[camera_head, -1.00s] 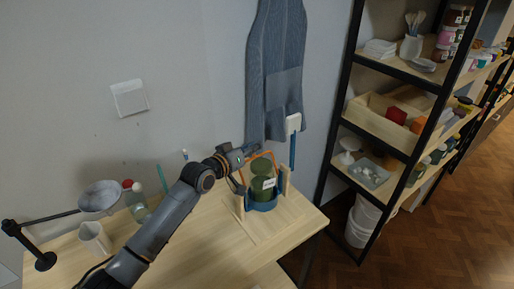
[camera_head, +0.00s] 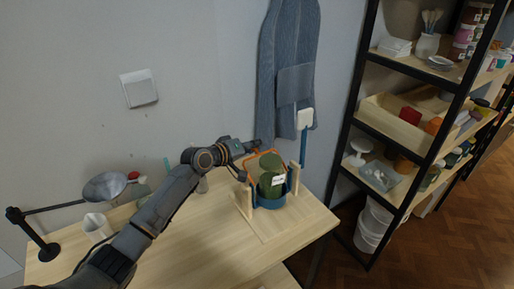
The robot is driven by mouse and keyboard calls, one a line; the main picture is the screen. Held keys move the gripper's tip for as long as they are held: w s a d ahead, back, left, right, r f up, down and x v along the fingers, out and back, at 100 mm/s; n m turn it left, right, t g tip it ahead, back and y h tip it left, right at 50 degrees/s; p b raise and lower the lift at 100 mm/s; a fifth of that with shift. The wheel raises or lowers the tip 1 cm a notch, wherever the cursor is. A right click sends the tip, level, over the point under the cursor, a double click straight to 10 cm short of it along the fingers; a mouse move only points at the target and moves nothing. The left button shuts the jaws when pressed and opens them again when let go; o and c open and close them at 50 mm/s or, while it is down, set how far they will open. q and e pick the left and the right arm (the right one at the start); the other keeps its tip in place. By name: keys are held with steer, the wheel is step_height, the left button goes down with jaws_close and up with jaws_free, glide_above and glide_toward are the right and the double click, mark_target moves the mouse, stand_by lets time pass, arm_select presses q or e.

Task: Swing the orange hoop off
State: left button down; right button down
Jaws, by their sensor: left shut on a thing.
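The orange hoop (camera_head: 262,153) is a thin bail standing up behind and beside a dark green jar (camera_head: 271,168). The jar has a white label and sits in a blue ring holder (camera_head: 270,202) between wooden posts on a wooden base (camera_head: 262,225). My left gripper (camera_head: 246,168) reaches in from the left and is shut on the hoop at its left side, next to the jar's upper part. The gripper's fingers and the hoop's lower ends are partly hidden. My right gripper is not in view.
A lamp (camera_head: 104,187) and a white mug (camera_head: 97,226) stand at the table's left. A small bottle (camera_head: 140,187) is behind my left arm. An apron (camera_head: 288,70) hangs behind the holder. A black-framed shelf (camera_head: 352,120) stands right. The table's front is clear.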

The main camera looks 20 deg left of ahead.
arm_select(q)
steer(key=shift+a+f, duration=0.25)
steer(key=shift+f, duration=0.35)
steer(key=c, duration=1.4)
jaws_free()
steer(key=shift+c, duration=0.2)
steer(key=o, duration=0.3)
steer(key=shift+s+a+r, duration=0.1)
steer(key=shift+s+a, duration=0.05)
steer(key=shift+s+a+r, duration=0.1)
steer(key=shift+r, duration=0.1)
steer(key=v, duration=1.2)
steer(key=shift+f, duration=0.1)
